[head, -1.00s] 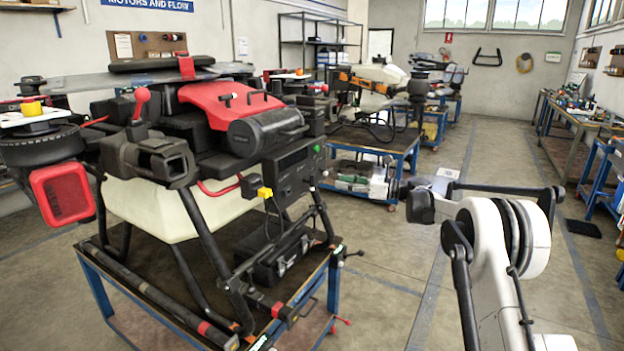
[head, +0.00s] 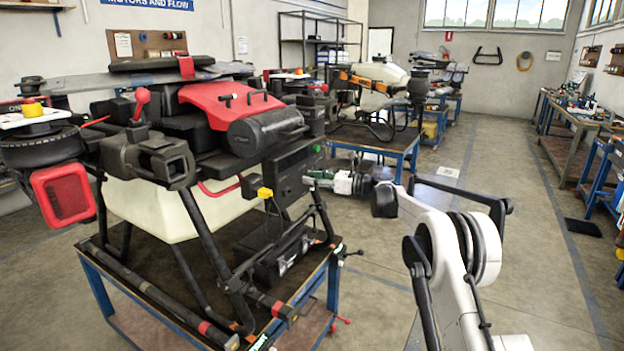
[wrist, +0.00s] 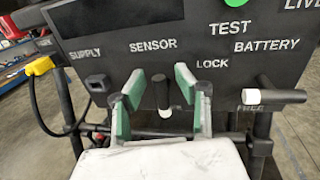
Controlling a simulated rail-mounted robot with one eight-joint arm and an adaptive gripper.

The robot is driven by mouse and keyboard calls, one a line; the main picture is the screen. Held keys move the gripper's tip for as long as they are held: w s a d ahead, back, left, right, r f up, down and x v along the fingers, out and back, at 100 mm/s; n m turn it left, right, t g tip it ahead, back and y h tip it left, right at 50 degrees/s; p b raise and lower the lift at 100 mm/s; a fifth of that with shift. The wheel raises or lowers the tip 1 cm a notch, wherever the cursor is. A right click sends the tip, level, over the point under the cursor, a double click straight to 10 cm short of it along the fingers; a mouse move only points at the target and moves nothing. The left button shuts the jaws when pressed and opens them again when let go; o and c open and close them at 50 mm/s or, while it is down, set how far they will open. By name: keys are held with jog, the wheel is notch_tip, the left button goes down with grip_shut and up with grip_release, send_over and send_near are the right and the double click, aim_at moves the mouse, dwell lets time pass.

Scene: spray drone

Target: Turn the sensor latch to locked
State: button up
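The black control panel (wrist: 110,32) fills the upper wrist view, and its side shows on the drone in the head view (head: 297,172). A short black lever (wrist: 161,92) with a white tip, which I take as the sensor latch, hangs downward below the word SENSOR. LOCK is printed to its upper right and FREE farther right and lower. My gripper (wrist: 160,88) is open, with one green-padded finger on each side of the lever. Gaps show between lever and pads. In the head view my gripper (head: 312,178) is at the panel's right side; the latch is hidden there.
A second black handle (wrist: 282,96) with a white tip lies sideways below BATTERY, right of my fingers. A yellow plug (wrist: 40,66) with a cable is at the left. The drone stands on a blue-framed cart (head: 333,290). The floor right of it is open.

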jog(key=shift+c, duration=0.5)
grip_shut()
jog(key=shift+n, duration=0.4)
jog(key=n+b, duration=0.1)
jog(key=n, duration=0.1)
jog(key=shift+s+a+f+n+h+b, duration=0.15)
jog(key=shift+s+n+h+b, duration=0.15)
jog(key=shift+h+b, duration=0.1)
jog(key=n, duration=0.2)
jog(key=n+b, duration=0.1)
jog(key=shift+s+a+f+h, duration=0.1)
jog(key=shift+s+h, duration=0.15)
jog(key=shift+h, duration=0.05)
jog(key=n, duration=0.1)
jog(key=n+b, duration=0.1)
jog(key=n, duration=0.1)
jog(key=n+t+h, duration=0.1)
jog(key=n, duration=0.1)
jog(key=shift+s+a+f, duration=0.1)
jog(key=shift+s+f, duration=0.15)
jog(key=shift+f, duration=0.1)
jog(key=n, duration=0.1)
jog(key=n+b, duration=0.1)
jog(key=n+t, duration=0.1)
jog(key=n, duration=0.1)
jog(key=shift+f+h+b, duration=0.3)
jog(key=shift+t, duration=0.3)
